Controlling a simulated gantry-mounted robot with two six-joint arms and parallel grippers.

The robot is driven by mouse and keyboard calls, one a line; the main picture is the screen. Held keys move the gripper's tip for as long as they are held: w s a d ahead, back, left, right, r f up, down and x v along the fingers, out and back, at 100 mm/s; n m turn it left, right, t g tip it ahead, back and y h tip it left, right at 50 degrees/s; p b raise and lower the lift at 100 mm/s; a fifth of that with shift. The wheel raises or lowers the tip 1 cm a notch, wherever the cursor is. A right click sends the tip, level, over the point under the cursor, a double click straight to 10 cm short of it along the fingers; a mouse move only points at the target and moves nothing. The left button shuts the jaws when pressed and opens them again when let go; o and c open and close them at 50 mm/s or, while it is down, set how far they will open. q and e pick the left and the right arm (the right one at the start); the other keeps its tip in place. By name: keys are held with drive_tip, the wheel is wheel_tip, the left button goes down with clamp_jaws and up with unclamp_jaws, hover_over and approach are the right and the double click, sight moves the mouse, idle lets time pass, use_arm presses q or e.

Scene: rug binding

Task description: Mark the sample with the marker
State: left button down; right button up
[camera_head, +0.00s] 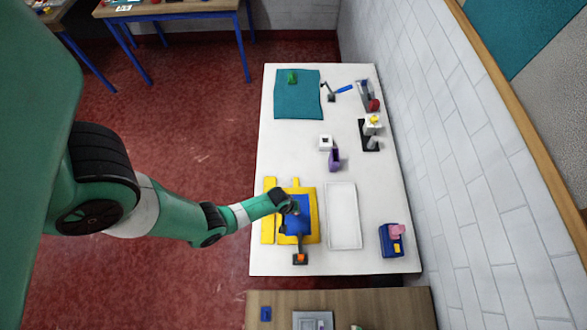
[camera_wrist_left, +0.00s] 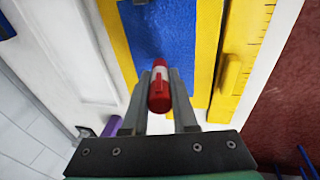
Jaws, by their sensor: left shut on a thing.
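The sample is a blue rectangle (camera_head: 297,224) lying in a yellow frame (camera_head: 316,214) on the white table; it also shows in the left wrist view (camera_wrist_left: 163,35). My left gripper (camera_head: 293,208) is over the sample's upper part in the head view. In the left wrist view, my left gripper (camera_wrist_left: 160,97) is shut on the marker (camera_wrist_left: 159,92), which is red with a pale band. The marker points away from the wrist camera, towards the blue sample. I cannot tell whether its tip touches the sample. My right gripper is not in view.
A yellow ruler strip (camera_head: 268,222) lies left of the frame. A dark tool with an orange part (camera_head: 300,259) overlaps the frame's near edge. A teal mat (camera_head: 297,101) lies at the far end.

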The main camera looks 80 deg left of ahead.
use_arm(q)
drive_tip(key=shift+f+b, duration=0.55)
drive_tip(key=shift+f, duration=0.05)
idle(1.7)
drive_tip(key=shift+r, duration=0.1)
drive_tip(key=p+v, duration=0.2)
drive_tip(key=w+p+v, duration=0.1)
drive_tip(key=p+v, duration=0.2)
drive_tip(key=shift+a+r, duration=0.2)
drive_tip(key=shift+p+v, duration=0.55)
drive_tip(key=shift+v, duration=0.25)
drive_tip(key=shift+w+a, duration=0.1)
drive_tip(key=shift+w, duration=0.15)
drive_tip(key=shift+s, duration=0.1)
